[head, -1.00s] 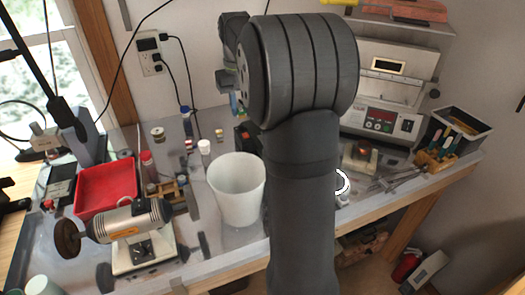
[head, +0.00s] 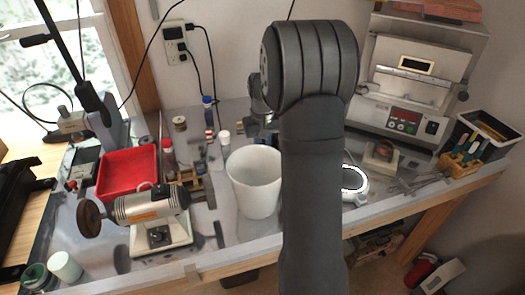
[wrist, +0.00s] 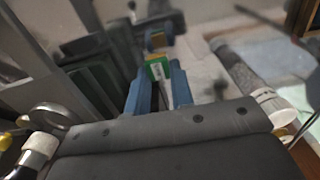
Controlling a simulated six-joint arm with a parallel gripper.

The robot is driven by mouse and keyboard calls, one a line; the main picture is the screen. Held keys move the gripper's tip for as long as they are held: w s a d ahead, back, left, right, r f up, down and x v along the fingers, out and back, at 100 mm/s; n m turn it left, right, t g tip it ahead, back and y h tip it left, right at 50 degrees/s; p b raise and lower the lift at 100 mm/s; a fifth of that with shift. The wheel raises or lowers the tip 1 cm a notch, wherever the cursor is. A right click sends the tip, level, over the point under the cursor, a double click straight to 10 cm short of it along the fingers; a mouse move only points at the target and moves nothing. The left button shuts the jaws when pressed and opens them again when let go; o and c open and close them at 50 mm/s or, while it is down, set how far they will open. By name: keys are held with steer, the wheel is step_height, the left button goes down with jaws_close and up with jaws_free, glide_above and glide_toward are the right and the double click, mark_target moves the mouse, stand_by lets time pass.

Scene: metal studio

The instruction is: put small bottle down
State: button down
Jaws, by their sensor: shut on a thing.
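My gripper (wrist: 158,82) shows in the wrist view with its two blue fingers on either side of a small item with a green, white and yellow label. I take this item to be the small bottle (wrist: 157,68); its lower part is hidden. In the head view my arm hides the fingers and the held bottle, and only part of the wrist shows above the back of the bench. I cannot tell whether the bottle touches the bench.
A white bin (head: 254,185) stands in front of my wrist. A blue-capped bottle (head: 208,113), a red-capped bottle (head: 168,157) and a red tray (head: 127,173) are to the left. A grey machine (head: 415,85) and a lit round ring (head: 354,180) are to the right.

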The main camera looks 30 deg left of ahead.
steer(key=shift+f, duration=1.35)
steer(key=shift+f, duration=0.1)
steer(key=c, duration=1.3)
jaws_free()
steer(key=shift+o, duration=0.2)
step_height(320, 180, up, 11)
steer(key=shift+o, duration=0.6)
steer(key=shift+r, duration=0.65)
